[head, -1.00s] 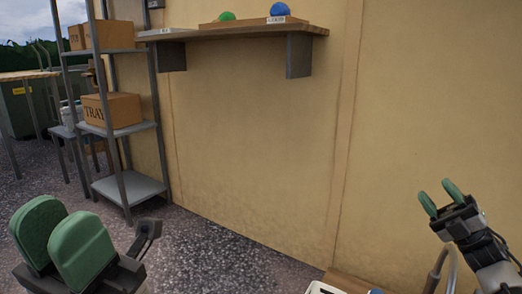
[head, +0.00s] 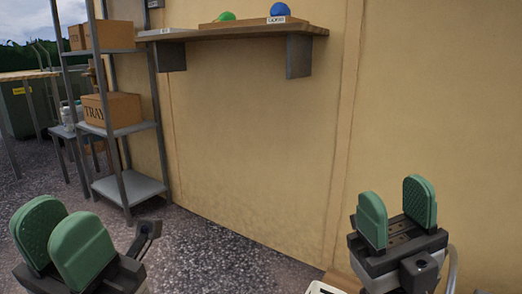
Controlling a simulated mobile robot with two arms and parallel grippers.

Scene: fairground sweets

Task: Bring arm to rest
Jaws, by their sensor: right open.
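My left gripper (head: 60,238) is at the lower left of the head view, with two green pads a small gap apart and nothing seen between them. I cannot tell from this angle how far it is open. My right gripper (head: 396,215) is at the lower right, pads upright and clearly apart, open and empty. It stands in front of the bare yellow wall (head: 260,130), touching nothing that I can see.
A wooden wall shelf (head: 240,33) holds a green ball (head: 226,16) and a blue ball (head: 279,9) at the top. A metal rack (head: 130,188) with cardboard boxes (head: 112,110) stands at the left. A white crate edge (head: 318,288) shows at the bottom. The gravel floor between is clear.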

